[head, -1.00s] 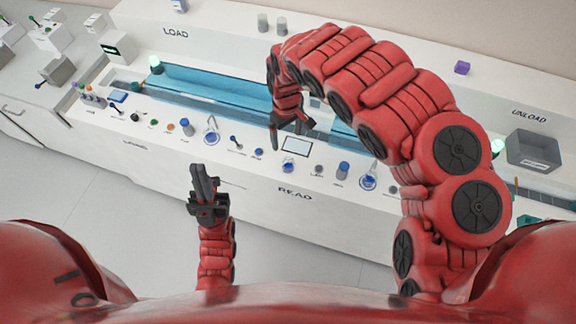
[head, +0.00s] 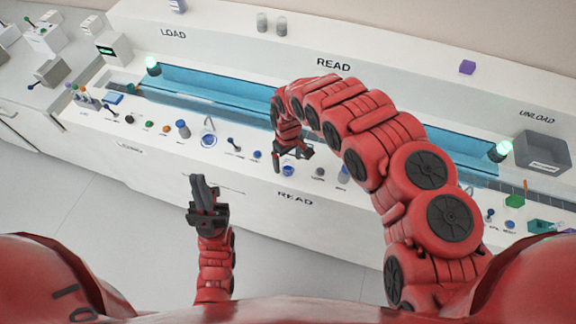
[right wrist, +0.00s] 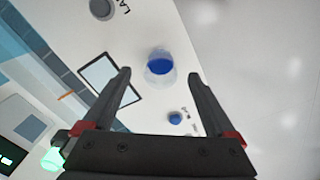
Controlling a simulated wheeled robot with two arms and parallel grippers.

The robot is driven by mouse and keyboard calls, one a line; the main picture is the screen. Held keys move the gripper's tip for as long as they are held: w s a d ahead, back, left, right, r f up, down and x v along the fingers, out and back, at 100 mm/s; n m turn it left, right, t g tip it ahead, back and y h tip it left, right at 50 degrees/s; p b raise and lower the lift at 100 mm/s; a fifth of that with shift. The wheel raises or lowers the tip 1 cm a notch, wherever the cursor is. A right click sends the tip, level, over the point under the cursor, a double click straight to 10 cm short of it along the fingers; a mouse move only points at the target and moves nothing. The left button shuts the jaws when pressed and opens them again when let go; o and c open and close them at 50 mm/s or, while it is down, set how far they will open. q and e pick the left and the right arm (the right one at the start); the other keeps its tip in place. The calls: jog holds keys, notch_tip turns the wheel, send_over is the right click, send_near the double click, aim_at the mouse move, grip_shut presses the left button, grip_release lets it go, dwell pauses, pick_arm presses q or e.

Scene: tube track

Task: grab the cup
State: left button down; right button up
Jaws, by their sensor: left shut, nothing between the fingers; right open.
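A clear cup with blue inside (right wrist: 160,70) stands on the white counter in the right wrist view, ahead of my right gripper (right wrist: 160,85) and roughly between its fingertips in the picture. The fingers are open and empty. In the head view, my right gripper (head: 291,160) points down over the counter's front strip. A clear cup with a blue base (head: 208,138) shows to its left there; I cannot tell whether it is the same cup. My left gripper (head: 205,190) is shut and empty, in front of the counter.
A flat screen (right wrist: 110,80) lies beside the cup in the right wrist view. A grey bin (head: 541,152) is at the right. The floor ahead is clear.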

jog(key=shift+f, duration=1.05)
jog(key=c, duration=1.4)
jog(key=shift+c, duration=0.2)
jog(key=shift+r, duration=0.15)
